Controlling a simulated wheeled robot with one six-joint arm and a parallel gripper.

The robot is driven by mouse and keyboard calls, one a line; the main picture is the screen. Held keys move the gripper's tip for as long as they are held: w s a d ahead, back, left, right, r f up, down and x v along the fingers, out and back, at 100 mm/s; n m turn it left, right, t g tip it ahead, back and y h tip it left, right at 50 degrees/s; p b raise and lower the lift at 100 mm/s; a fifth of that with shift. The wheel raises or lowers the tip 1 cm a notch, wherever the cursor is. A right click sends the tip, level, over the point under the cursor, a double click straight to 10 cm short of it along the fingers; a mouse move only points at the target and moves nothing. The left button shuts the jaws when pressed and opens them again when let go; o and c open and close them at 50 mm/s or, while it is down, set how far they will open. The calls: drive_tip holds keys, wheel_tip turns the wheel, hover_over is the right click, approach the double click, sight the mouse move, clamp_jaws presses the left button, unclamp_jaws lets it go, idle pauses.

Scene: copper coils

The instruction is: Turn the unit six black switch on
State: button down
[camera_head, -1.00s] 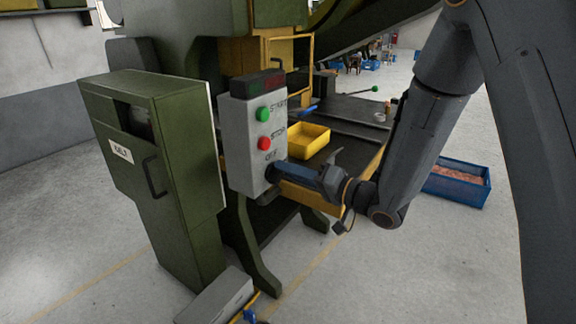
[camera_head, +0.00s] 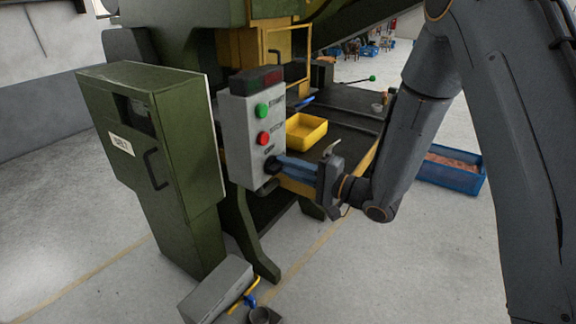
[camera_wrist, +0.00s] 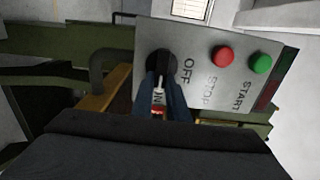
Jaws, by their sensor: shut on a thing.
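A grey control box (camera_head: 240,135) hangs on the green machine, with a green START button (camera_head: 262,110), a red STOP button (camera_head: 263,138) and a black rotary switch (camera_head: 272,164) at the bottom. My gripper (camera_head: 280,165) reaches in from the right, its blue fingers shut on the black switch. In the wrist view the black switch (camera_wrist: 160,65) sits between the fingertips, beside the OFF label (camera_wrist: 188,70). A second label, partly hidden, shows between the fingers. The knob's exact angle is hard to tell.
A green cabinet (camera_head: 165,180) stands left of the box. A yellow tray (camera_head: 308,130) lies on the machine bed behind my gripper. A blue crate (camera_head: 450,180) is on the floor at right. A grey box (camera_head: 215,290) with a yellow-handled part sits on the floor below.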

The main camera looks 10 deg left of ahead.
idle(0.4)
drive_tip(key=c, duration=1.7)
unclamp_jaws()
drive_tip(key=shift+b+v, duration=1.5)
drive_tip(key=shift+v, duration=2.45)
